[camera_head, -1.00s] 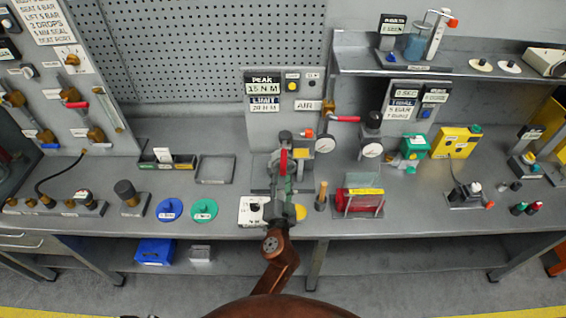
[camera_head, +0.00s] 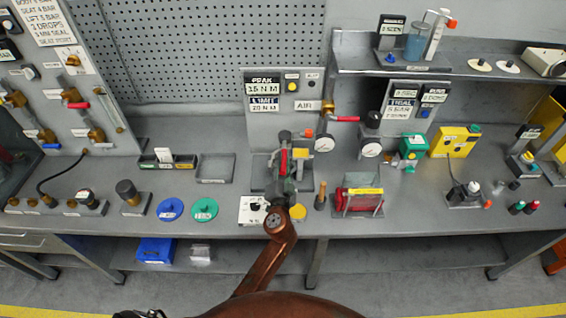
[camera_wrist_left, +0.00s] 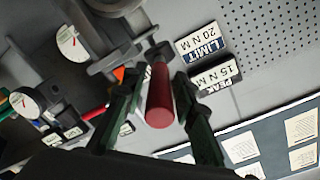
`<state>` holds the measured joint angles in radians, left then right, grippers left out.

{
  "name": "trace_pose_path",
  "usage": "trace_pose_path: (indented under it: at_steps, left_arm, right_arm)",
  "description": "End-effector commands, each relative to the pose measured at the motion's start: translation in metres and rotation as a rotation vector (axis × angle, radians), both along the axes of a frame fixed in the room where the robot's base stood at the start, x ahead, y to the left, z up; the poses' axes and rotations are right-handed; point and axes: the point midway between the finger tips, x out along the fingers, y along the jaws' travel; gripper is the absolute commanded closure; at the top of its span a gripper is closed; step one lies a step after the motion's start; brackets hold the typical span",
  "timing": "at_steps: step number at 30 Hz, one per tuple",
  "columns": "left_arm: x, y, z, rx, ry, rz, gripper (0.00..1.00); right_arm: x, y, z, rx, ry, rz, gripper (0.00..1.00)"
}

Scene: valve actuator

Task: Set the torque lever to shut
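The torque lever's red handle (camera_head: 284,161) stands on the actuator stand in front of the gauge panel in the head view. In the left wrist view the red handle (camera_wrist_left: 159,98) points toward the camera, between my green fingers. My left gripper (camera_wrist_left: 157,92) is open around it; a narrow gap shows beside the left finger, and the right finger is very close to the handle. In the head view my left gripper (camera_head: 284,175) covers much of the actuator. The lever's pivot is largely hidden. My right gripper is not in view.
The panel (camera_head: 264,92) reads peak 15 N M and limit 20 N M. A pressure gauge (camera_head: 324,144) and a red-handled air valve (camera_head: 343,119) are close on the right. A red guarded box (camera_head: 360,201) stands at right front. A grey tray (camera_head: 215,168) lies left.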

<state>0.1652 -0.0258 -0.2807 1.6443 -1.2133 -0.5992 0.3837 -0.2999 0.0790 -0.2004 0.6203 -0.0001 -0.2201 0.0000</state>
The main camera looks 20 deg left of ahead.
Motion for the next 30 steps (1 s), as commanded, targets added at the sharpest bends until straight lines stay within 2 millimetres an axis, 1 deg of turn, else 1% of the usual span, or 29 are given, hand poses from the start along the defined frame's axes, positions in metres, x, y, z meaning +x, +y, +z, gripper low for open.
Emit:
trace_pose_path:
  at_steps: [1, 10, 24, 30]
  left_arm:
    - [-0.0001, -0.0001, -0.0001, 0.000, 0.000, 0.000, 0.79]
    - [-0.0002, -0.0003, -0.0001, 0.000, 0.000, 0.000, 1.00]
    - [-0.0003, -0.0007, -0.0004, 0.000, 0.001, -0.002, 1.00]
    - [-0.0002, -0.0008, 0.0006, 0.002, 0.001, -0.040, 1.00]
  right_arm:
    - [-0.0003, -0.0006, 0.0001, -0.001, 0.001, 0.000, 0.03]
    - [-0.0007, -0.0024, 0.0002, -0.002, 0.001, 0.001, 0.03]
    - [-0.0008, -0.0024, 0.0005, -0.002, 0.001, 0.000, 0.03]
    - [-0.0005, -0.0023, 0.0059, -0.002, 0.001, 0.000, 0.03]
